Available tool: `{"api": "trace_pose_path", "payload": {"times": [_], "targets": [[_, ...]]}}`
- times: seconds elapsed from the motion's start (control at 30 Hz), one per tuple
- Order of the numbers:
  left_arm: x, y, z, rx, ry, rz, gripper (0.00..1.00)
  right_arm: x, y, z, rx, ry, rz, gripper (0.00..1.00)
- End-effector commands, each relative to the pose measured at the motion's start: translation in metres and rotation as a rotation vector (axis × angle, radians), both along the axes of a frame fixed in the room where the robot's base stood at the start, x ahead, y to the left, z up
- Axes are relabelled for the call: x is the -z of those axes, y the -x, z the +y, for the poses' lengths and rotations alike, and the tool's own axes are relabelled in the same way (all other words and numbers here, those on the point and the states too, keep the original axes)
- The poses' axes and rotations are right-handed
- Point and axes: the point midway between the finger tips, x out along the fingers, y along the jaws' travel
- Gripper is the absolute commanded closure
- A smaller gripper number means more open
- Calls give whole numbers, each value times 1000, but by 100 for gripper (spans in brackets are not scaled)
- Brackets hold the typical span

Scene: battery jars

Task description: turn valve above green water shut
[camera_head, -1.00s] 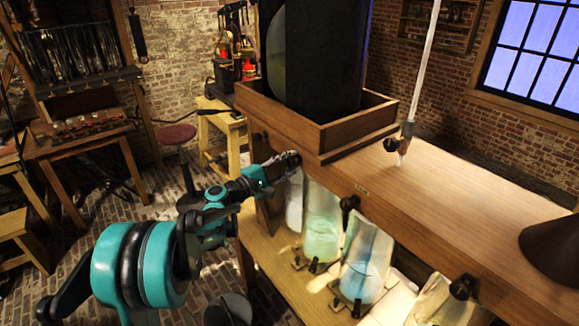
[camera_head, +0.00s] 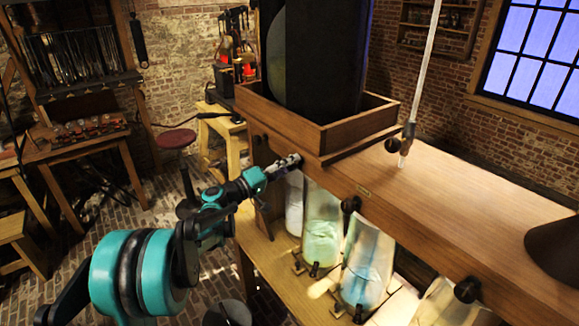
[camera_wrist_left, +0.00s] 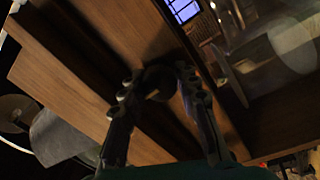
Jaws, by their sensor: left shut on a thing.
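The jar with green water (camera_head: 322,240) stands under the front edge of the long wooden bench. My left gripper (camera_head: 292,161) reaches the bench's front face above and slightly left of this jar. In the left wrist view, its two dark fingers (camera_wrist_left: 158,88) are around a small dark valve knob (camera_wrist_left: 157,82) on the wood, and it is shut on that knob. In the head view the gripper hides the knob. Another dark valve knob (camera_head: 350,204) sits on the front face to the right. My right gripper is not in view.
A jar with blue water (camera_head: 366,265) stands right of the green one, and a pale jar (camera_head: 294,205) to its left. Another jar (camera_head: 440,305) lies under a further knob (camera_head: 467,289). A glass tube (camera_head: 421,70) rises above the bench top.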

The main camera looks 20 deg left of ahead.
Motion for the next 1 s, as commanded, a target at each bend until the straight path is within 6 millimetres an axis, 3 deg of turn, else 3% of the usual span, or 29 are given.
{"api": "trace_pose_path", "payload": {"times": [0.67, 0.7, 0.77, 1.0], "targets": [[0, 0, -1, 1, -51, -40, 98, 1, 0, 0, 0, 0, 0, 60], [0, 0, -1, 1, -50, -39, 64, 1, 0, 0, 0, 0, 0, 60], [0, 0, -1, 1, -50, -39, 48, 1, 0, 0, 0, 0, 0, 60], [0, 0, 0, 1, -50, -38, 48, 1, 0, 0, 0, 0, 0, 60]]}}
